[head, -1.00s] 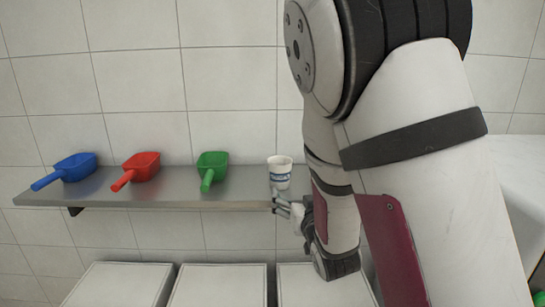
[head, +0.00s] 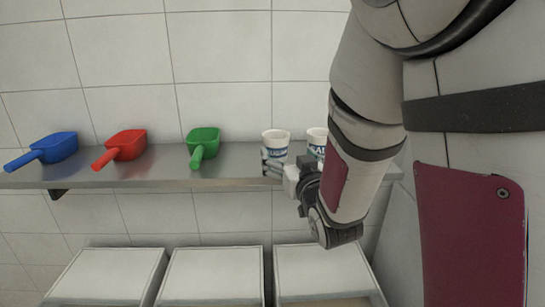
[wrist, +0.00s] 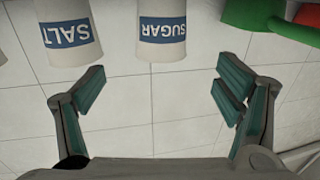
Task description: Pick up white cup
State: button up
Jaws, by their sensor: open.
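The left one in the head view (head: 275,138) is labelled SUGAR in the wrist view (wrist: 162,45). The right one, the SALT cup (head: 317,136), is partly behind my arm in the head view and shows at the upper left of the wrist view (wrist: 68,33). My gripper (head: 268,163) is at the shelf's front edge, before the SUGAR cup. In the wrist view my gripper (wrist: 162,85) is open and empty, its fingers spread wide, with the SUGAR cup ahead of the gap.
Blue (head: 55,147), red (head: 124,143) and green (head: 203,141) scoops lie on the shelf (head: 160,174), left of the cups. The green one shows at the wrist view's upper right. White-topped bins (head: 212,274) stand below. A tiled wall is close behind.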

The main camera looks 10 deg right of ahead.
aim_at(273, 133)
jog(key=shift+w+f+b, duration=0.15)
jog(key=shift+b, duration=0.15)
jog(key=w, duration=1)
jog(key=shift+w+a+r+p, duration=0.1)
jog(key=shift+w+r+p, duration=0.25)
jog(key=shift+w, duration=0.05)
jog(key=c, duration=1.2)
